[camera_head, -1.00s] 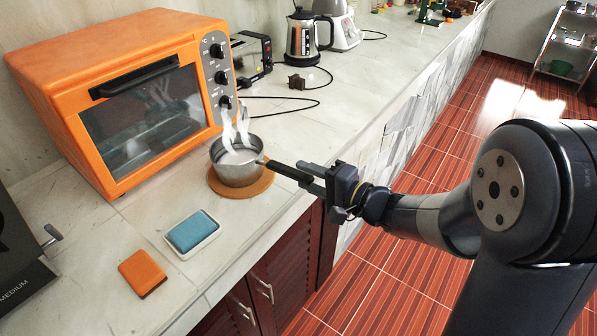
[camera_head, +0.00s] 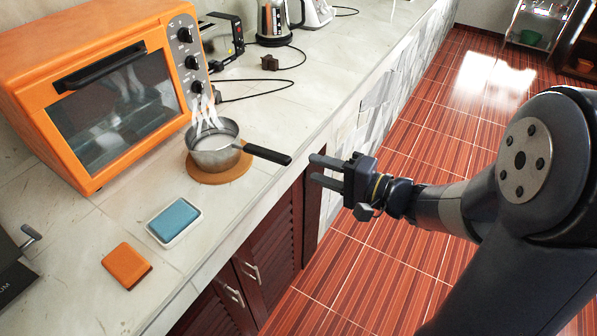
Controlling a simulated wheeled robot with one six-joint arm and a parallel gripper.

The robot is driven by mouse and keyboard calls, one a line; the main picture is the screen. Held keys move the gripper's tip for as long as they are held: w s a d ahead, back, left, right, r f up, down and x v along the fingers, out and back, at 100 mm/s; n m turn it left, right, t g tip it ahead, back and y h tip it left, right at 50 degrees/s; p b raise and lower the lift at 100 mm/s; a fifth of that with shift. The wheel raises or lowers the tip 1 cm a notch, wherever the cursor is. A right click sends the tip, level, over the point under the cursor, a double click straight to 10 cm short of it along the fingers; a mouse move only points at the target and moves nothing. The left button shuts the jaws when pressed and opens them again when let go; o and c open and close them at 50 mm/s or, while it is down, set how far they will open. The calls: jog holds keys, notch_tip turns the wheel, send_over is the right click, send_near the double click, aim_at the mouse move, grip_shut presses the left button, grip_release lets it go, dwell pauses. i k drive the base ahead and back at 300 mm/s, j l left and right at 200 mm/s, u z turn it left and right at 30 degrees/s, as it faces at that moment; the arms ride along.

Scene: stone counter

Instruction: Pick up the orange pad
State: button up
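The orange pad (camera_head: 127,266) is a small, flat, rounded block lying on the counter at the lower left. My gripper (camera_head: 312,171) is open and empty, with its two dark fingers pointing left beyond the counter's front edge. It is well to the right of the pad and higher in the picture. The end of the pot's black handle (camera_head: 268,154) is just left of the fingertips, with a gap between them.
A steaming metal pot (camera_head: 214,150) stands on a round cork mat (camera_head: 222,178). A blue pad lies in a white dish (camera_head: 172,238) beside the orange pad. An orange toaster oven (camera_head: 104,95) stands behind. A dark box (camera_head: 12,270) sits at the left edge.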

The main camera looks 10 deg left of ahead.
aim_at(125, 264)
jog(key=u, duration=2.3)
